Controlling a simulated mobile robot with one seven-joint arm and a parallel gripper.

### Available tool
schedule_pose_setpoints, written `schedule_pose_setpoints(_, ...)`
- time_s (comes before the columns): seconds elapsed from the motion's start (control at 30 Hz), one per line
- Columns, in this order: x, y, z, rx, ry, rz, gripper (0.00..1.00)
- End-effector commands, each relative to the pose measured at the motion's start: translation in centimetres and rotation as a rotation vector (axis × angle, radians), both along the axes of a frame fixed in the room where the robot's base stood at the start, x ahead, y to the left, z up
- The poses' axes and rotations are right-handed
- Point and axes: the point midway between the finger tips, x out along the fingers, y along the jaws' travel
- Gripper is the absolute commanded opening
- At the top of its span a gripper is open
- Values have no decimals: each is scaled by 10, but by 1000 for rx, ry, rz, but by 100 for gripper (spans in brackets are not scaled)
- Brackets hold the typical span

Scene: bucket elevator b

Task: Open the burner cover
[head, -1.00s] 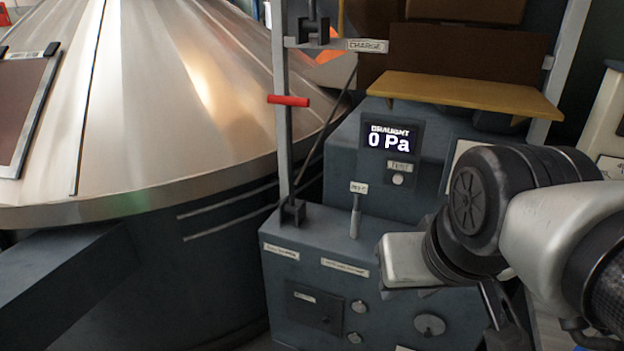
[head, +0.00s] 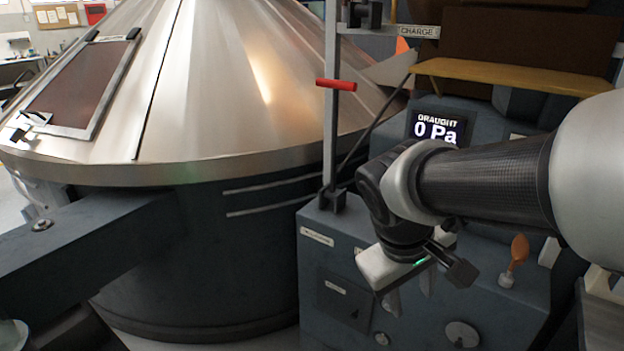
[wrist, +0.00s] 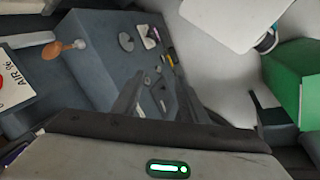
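A dark recessed panel (head: 343,303) with a small label sits on the front of the blue-grey cabinet (head: 485,305); it looks like the burner cover, but I cannot read the label. It appears closed flat. My gripper (head: 409,292) hangs in front of the cabinet, to the right of the panel and apart from it. In the wrist view my gripper (wrist: 160,98) has its two fingers spread with nothing visible between them. The cabinet front with its knobs lies beyond the fingers there.
A large metal cone (head: 235,75) on a dark drum stands left. An orange-knobbed lever (head: 517,255) and round dial (head: 462,334) are right. A green box (wrist: 300,80) shows in the wrist view.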

Motion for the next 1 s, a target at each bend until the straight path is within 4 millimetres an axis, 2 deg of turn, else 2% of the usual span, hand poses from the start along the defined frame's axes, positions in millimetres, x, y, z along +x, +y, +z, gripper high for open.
schedule_pose_setpoints(0.03,13,-2,-28,-78,66,66,39)
schedule_pose_setpoints(0.2,58,-10,-88,-348,224,302,39)
schedule_pose_setpoints(0.33,95,-4,-138,-558,327,509,39)
schedule_pose_setpoints(0.47,131,11,-194,-767,411,737,39)
schedule_pose_setpoints(0.6,164,39,-264,-988,484,1005,39)
schedule_pose_setpoints(0.8,187,84,-361,-1247,546,1366,39)
schedule_pose_setpoints(0.9,189,99,-395,-1326,557,1491,39)
schedule_pose_setpoints(1.0,190,108,-414,-1369,562,1563,39)
